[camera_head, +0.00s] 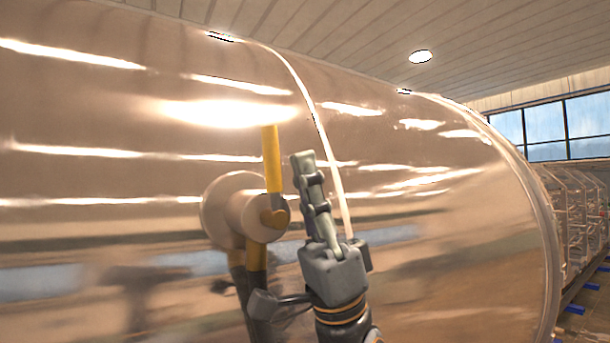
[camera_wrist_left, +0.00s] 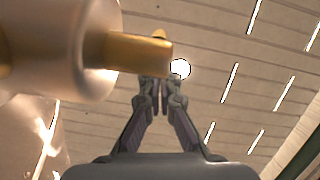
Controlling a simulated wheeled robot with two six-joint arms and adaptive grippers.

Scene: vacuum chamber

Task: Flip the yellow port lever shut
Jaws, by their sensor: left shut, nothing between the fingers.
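The yellow lever (camera_head: 272,160) stands nearly upright on a short round port (camera_head: 240,212) that sticks out from the chamber's side. My left gripper (camera_head: 302,158) is shut and empty, fingers pointing up, just right of the lever in the head view. In the left wrist view the yellow lever (camera_wrist_left: 140,52) reaches from the port (camera_wrist_left: 75,50) to just above my fingertips (camera_wrist_left: 160,84). I cannot tell whether they touch. My right gripper is not in view.
The large shiny metal chamber (camera_head: 420,240) fills most of the head view, curving away to the right. A raised seam (camera_head: 318,115) runs over it behind my gripper. Windows (camera_head: 565,128) and metal framing (camera_head: 575,215) stand at the far right.

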